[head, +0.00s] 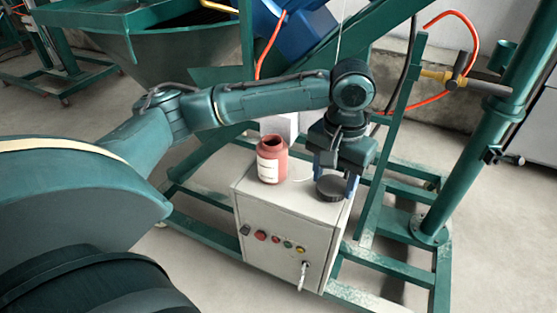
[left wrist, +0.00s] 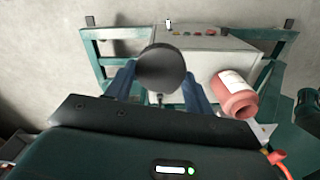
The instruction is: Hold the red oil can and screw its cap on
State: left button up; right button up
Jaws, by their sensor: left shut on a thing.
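The red oil can (head: 271,162) stands upright on the grey control box, with a pale label on its side and its mouth open. It also shows in the left wrist view (left wrist: 236,98), to the right of my fingers. My left gripper (head: 335,184) points down over the right part of the box top. Its blue fingers are shut on the round black cap (head: 331,190), to the right of the can and apart from it. The cap fills the space between the fingers in the left wrist view (left wrist: 161,66). My right gripper is not in view.
The control box (head: 283,235) has several coloured buttons and a key on its front. Green frame rails (head: 395,268) surround it, and a green post (head: 470,140) stands to the right. A pale block (head: 280,126) is behind the can. A green hopper (head: 180,55) stands at the back left.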

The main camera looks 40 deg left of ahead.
aim_at(273, 152)
jog(key=j+u, duration=0.15)
jog(key=j, duration=0.6)
jog(key=i+j+u, duration=0.1)
jog(key=j, duration=0.65)
jog(key=i+j+u, duration=0.15)
jog(key=j, duration=0.55)
